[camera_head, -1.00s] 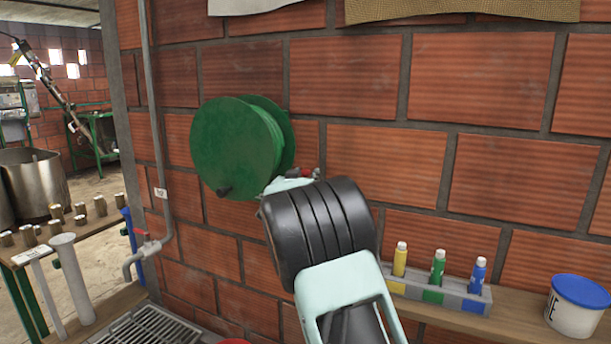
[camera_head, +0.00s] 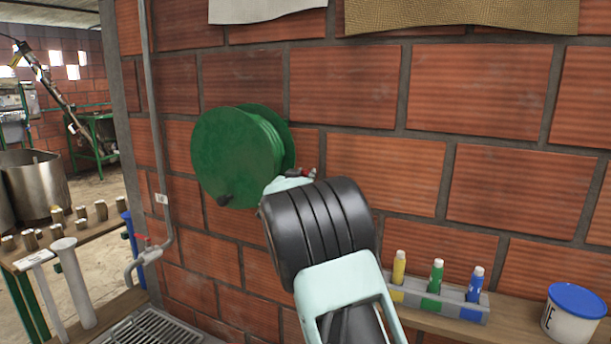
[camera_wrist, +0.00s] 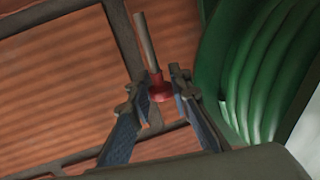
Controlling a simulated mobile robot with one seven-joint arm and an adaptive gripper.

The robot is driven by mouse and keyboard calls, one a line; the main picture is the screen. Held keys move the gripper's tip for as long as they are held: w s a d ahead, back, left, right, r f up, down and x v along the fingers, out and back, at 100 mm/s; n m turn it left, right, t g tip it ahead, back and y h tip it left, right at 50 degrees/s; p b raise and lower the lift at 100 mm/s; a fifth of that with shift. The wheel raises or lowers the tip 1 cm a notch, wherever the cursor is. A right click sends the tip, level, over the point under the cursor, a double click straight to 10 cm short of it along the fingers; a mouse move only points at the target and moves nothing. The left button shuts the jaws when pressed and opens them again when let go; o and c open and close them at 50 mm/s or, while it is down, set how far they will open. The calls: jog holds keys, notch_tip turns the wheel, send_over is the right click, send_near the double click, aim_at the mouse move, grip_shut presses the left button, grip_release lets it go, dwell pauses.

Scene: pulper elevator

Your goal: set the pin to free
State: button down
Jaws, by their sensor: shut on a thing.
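The pin has a red knob (camera_wrist: 161,91) and a grey rod (camera_wrist: 147,42), beside the green hose reel (camera_wrist: 265,75) in the wrist view. My gripper (camera_wrist: 163,82) has one finger on each side of the red knob and is shut on it. My own wrist hides most of the gripper there. I cannot tell which setting the pin is in.
The brick wall (camera_head: 370,90) is close behind the reel. A shelf at lower right holds a rack (camera_head: 448,305) of coloured bottles and a white tub (camera_head: 572,320) with a blue lid. A pipe (camera_head: 157,130) runs down the wall at left.

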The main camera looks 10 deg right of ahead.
jog(key=shift+r, duration=0.3)
jog(key=c, duration=1.8)
grip_release()
jog(key=shift+o, duration=0.3)
jog(key=shift+f, duration=0.1)
jog(key=v, duration=1.2)
